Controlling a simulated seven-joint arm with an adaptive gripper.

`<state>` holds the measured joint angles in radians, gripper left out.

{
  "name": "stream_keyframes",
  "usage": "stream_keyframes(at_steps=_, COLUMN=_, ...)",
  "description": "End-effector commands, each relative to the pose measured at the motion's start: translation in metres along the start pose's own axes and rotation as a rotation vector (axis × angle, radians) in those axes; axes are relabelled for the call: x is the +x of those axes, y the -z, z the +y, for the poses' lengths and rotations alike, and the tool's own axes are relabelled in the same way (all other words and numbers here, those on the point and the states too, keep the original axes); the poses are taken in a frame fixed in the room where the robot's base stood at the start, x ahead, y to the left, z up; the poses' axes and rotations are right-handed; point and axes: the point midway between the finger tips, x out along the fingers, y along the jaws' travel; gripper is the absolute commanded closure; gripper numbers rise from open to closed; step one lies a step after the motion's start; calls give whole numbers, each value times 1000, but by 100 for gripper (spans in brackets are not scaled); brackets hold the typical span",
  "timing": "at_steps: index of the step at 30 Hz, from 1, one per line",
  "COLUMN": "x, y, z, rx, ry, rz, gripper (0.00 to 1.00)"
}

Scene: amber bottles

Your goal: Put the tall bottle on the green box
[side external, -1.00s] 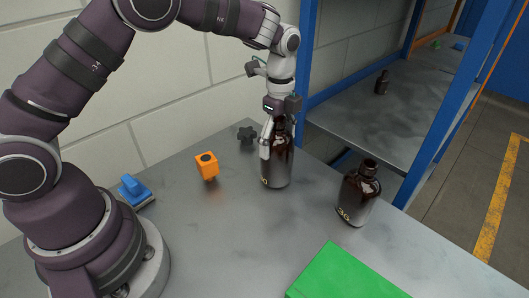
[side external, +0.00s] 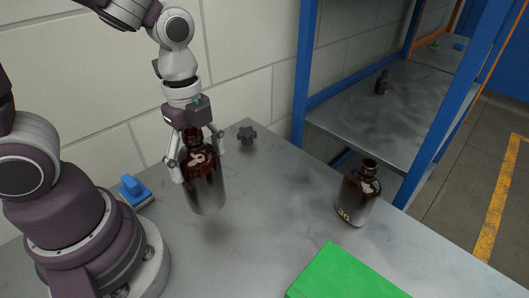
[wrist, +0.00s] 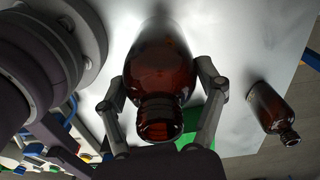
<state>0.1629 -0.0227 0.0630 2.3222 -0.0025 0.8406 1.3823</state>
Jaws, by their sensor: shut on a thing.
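The tall amber bottle (side external: 204,188) is upright or nearly so, held by my gripper (side external: 197,158) around its upper part. It seems to hang a little above the grey table. In the wrist view the same bottle (wrist: 158,72) sits between my two fingers (wrist: 160,95), its neck toward the camera. The green box (side external: 345,276) lies at the front of the table, to the right of the held bottle, cut off by the picture's lower edge. Part of the green box (wrist: 192,118) shows behind the bottle in the wrist view. Its top looks bare in the side view.
A shorter amber bottle marked 36 (side external: 358,195) stands behind the green box; it also shows in the wrist view (wrist: 271,110). A blue-framed shelf (side external: 385,125) stands behind the table.

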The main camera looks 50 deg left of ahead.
Motion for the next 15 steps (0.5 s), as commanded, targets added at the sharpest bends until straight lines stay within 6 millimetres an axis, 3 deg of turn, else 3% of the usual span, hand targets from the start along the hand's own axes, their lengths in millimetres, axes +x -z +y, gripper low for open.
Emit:
stream_keyframes(at_steps=5, x=-13, y=25, z=11, rx=248, ry=5, rz=0, gripper=71)
stream_keyframes(at_steps=12, x=-48, y=81, z=52, rx=941, ry=8, rz=0, gripper=71)
stream_keyframes(at_steps=15, x=-61, y=95, z=74, rx=1193, ry=6, rz=2, gripper=71)
